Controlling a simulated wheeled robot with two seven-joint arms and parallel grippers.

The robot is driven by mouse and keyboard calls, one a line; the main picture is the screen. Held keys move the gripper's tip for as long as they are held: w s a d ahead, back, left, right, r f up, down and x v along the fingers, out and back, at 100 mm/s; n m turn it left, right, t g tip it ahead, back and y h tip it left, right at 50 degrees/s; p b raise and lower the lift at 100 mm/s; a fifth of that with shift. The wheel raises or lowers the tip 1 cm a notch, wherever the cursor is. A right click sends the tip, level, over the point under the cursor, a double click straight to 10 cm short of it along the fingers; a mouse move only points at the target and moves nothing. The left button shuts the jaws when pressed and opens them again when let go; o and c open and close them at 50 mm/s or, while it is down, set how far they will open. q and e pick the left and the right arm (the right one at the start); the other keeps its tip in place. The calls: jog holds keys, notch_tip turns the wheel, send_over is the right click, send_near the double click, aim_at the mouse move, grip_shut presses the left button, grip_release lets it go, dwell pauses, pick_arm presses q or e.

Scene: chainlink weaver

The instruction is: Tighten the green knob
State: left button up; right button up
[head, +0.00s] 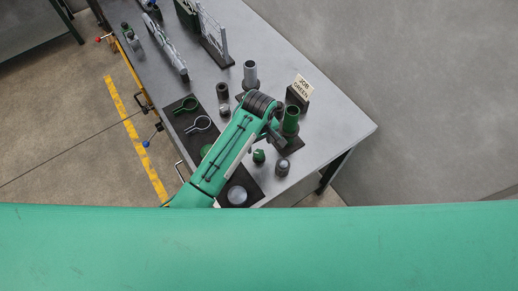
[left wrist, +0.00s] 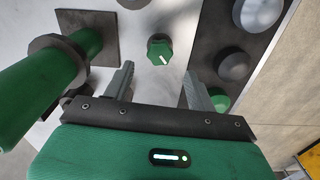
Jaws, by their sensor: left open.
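The green knob (head: 259,156) is a small ridged cap near the front end of the grey workbench. In the left wrist view it (left wrist: 160,50) shows from above, with a white pointer line on its top. My left gripper (head: 277,139) is open and empty, just beside the knob in the head view. In the left wrist view the two grey fingers (left wrist: 158,69) point toward the knob, which lies between their lines and just past the tips. I see no contact. My right gripper is not in view.
A green post (head: 291,119) with a dark collar stands close beside the gripper. A "JOB GREEN" sign (head: 302,88) and a grey post (head: 250,75) stand behind. A grey knob (head: 283,168) is near. A dark mat (head: 256,193) holds round caps and ring clamps.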

aim_at(259, 154)
pick_arm(q)
notch_tip(259, 154, down, 7)
jog(key=shift+r+p, duration=0.1)
jog(key=shift+p, duration=0.55)
jog(key=shift+c, duration=0.3)
jog(key=c, duration=0.9)
